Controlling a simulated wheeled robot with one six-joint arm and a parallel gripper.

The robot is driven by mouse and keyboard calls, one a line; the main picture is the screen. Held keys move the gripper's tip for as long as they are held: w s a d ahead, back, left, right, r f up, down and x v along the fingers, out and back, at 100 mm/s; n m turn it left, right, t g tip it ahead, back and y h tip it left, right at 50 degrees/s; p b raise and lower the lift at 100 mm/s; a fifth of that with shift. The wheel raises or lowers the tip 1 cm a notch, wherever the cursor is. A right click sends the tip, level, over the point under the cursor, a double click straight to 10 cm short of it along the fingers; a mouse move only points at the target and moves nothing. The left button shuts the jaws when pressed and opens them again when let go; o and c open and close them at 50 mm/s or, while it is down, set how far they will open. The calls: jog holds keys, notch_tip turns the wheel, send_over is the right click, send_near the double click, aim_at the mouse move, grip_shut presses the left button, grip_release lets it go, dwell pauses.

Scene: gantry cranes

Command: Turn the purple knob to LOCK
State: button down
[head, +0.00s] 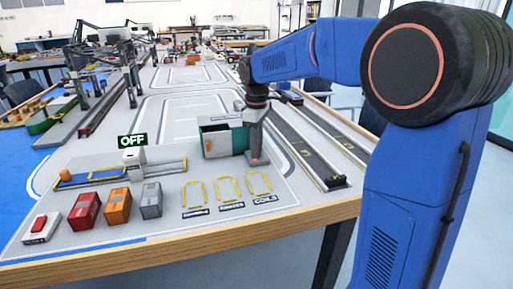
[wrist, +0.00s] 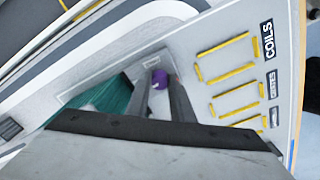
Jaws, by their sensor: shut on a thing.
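The purple knob (wrist: 159,76) shows in the wrist view, between the two finger tips of my gripper (wrist: 161,85). My gripper is shut on the knob from above. In the head view my gripper (head: 257,157) points straight down at the right end of a teal and white container (head: 221,139). The knob is hidden there behind the fingers. The teal container also shows in the wrist view (wrist: 107,96), just left of the fingers. The knob's pointer and any LOCK marking cannot be made out.
A sign reading OFF (head: 132,141) stands to the left. Red (head: 84,210), orange (head: 116,208) and grey (head: 151,201) containers sit near the front edge, beside a red button (head: 40,224). Yellow-outlined bays (head: 227,189) lie in front of my gripper. Rails run along the right.

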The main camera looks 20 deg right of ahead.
dwell(0.3)
jog(key=c, duration=1.5)
grip_release()
jog(key=shift+c, duration=0.2)
jog(key=shift+r, duration=0.1)
notch_tip(320, 180, up, 17)
jog(key=shift+r, duration=0.15)
